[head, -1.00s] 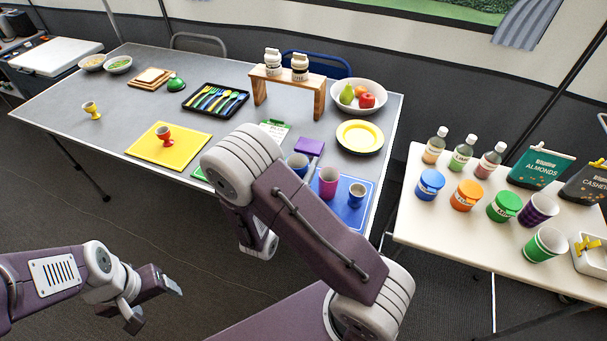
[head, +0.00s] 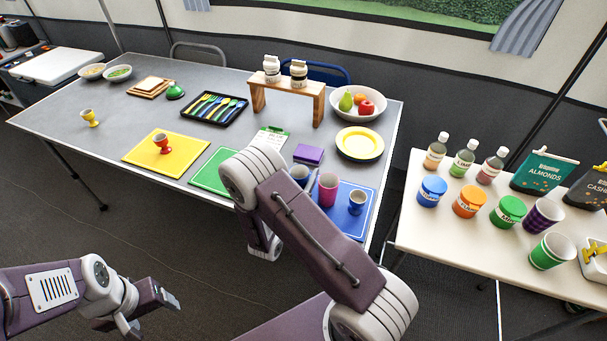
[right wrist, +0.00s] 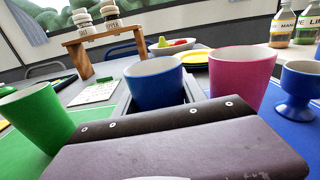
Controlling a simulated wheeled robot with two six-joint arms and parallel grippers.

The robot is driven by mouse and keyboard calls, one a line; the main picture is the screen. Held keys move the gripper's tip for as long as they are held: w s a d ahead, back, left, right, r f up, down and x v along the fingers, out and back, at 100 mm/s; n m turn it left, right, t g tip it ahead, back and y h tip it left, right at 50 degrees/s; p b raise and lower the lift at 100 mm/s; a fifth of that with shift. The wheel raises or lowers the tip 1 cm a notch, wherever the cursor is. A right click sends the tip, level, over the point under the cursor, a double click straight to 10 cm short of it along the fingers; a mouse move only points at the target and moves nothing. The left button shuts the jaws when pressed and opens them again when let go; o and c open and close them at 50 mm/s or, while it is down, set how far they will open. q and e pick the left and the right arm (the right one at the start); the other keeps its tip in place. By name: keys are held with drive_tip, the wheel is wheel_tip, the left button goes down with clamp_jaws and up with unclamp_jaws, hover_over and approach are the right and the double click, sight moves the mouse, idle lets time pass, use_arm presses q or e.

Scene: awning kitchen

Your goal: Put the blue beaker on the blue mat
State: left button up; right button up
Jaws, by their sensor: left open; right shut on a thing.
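The blue beaker (head: 299,173) is upright and partly hidden behind my right arm; in the right wrist view it (right wrist: 155,84) sits between the fingers of my right gripper (right wrist: 157,100), which is shut on it. The blue mat (head: 361,221) lies at the table's near right corner. In the head view the beaker appears at or just beyond the mat's left side; I cannot tell whether its base touches anything. A pink cup (head: 328,188) and a blue egg cup (head: 357,201) stand on the mat, right of the beaker. My left gripper (head: 152,312) is open and empty, away from the table.
A green cup (right wrist: 40,115) stands on the green mat (head: 212,172), left of the beaker. A purple box (head: 308,153), a clipboard (head: 271,140) and a yellow plate (head: 360,143) lie behind. A wooden rack (head: 288,95) with two jars stands farther back.

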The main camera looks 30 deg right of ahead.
drive_tip(key=o, duration=1.3)
drive_tip(key=shift+f, duration=0.2)
drive_tip(key=shift+o, duration=0.2)
drive_tip(key=shift+r, duration=0.2)
drive_tip(key=p+v, duration=0.1)
drive_tip(key=v, duration=1.1)
